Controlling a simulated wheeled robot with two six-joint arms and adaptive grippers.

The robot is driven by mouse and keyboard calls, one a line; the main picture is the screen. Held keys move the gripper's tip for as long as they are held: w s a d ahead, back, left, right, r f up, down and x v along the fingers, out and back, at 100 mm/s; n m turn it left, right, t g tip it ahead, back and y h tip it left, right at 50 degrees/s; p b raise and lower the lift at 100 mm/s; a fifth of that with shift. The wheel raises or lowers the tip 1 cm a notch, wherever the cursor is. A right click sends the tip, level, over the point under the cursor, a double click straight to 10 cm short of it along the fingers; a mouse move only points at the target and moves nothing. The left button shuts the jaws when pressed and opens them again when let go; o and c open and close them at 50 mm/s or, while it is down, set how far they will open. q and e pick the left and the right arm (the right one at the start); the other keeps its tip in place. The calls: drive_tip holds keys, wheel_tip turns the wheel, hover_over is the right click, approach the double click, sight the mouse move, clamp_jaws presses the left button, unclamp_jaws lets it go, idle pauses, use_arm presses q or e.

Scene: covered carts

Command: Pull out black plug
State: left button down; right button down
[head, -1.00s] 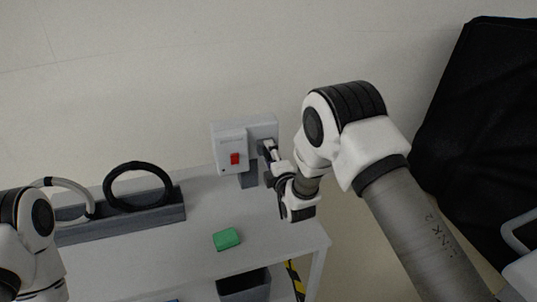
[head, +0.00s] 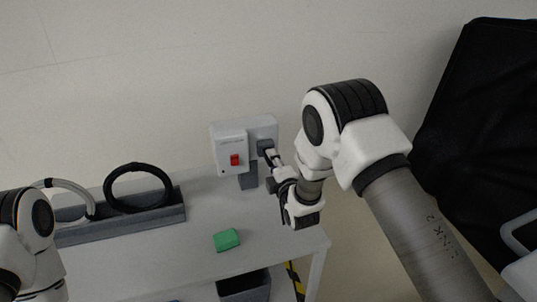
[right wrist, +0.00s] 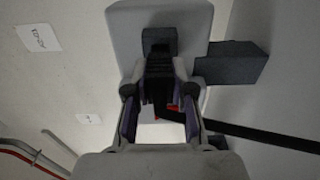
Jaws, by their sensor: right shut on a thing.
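In the head view a light grey box (head: 231,141) with a red switch (head: 235,160) stands at the back of the table, with a dark socket block (head: 265,147) on its right part. My right gripper (head: 273,160) is at that block, its fingers pointing to it. In the right wrist view my right gripper (right wrist: 160,100) is shut on the black plug (right wrist: 159,82), a ribbed dark body in line with the dark socket block (right wrist: 159,40). I cannot tell whether plug and socket still touch. Of my left arm only links show; its gripper is out of view.
A black ring (head: 138,187) stands in a grey rack (head: 150,217) at the left. A green block (head: 226,240) lies on the white table (head: 195,265). A dark bin (head: 244,287) is below. A black cover (head: 480,110) hangs at the right.

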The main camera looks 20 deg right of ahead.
drive_tip(key=s, duration=0.4)
drive_tip(key=shift+d, duration=0.1)
idle(0.7)
drive_tip(key=shift+f, duration=0.1)
